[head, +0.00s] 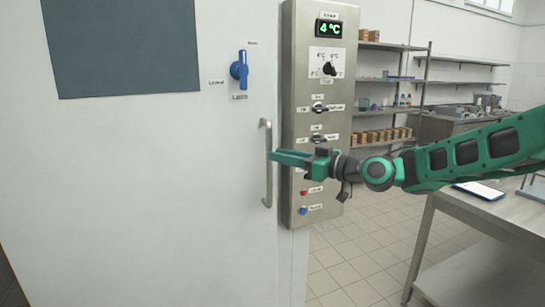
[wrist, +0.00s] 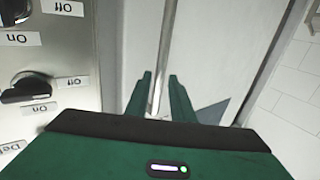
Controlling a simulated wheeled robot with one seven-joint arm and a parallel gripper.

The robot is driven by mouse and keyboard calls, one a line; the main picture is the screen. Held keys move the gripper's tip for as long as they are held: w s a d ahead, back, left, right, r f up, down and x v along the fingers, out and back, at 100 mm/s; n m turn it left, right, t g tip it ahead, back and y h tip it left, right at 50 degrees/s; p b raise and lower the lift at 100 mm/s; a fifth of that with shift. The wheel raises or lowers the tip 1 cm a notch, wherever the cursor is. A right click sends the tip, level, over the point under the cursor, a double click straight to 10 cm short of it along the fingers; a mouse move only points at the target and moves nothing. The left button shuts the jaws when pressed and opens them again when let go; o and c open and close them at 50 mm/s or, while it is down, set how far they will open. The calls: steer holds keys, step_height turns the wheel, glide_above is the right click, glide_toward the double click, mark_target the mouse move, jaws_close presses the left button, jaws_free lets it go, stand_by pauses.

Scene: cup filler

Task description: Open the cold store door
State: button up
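The white cold store door (head: 150,190) fills the left of the head view and looks shut. Its vertical metal bar handle (head: 267,184) is near the door's right edge; it also shows in the wrist view (wrist: 165,45). A blue latch lever (head: 239,70) on the door stands upright, with one label above it and one to its left. My green gripper (head: 272,155) is at the handle's middle height. In the wrist view my gripper (wrist: 160,77) is open, with the bar showing between its fingers. Whether either finger touches the bar, I cannot tell.
A steel control panel (head: 315,75) with a 4 °C display, knobs and buttons stands just right of the door, close behind my gripper. A steel table (head: 480,215) is at the right under my arm. Shelves (head: 395,80) stand behind. Tiled floor is clear between.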

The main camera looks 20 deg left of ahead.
steer(key=v, duration=0.6)
steer(key=shift+d, duration=0.15)
steer(key=shift+f, duration=0.1)
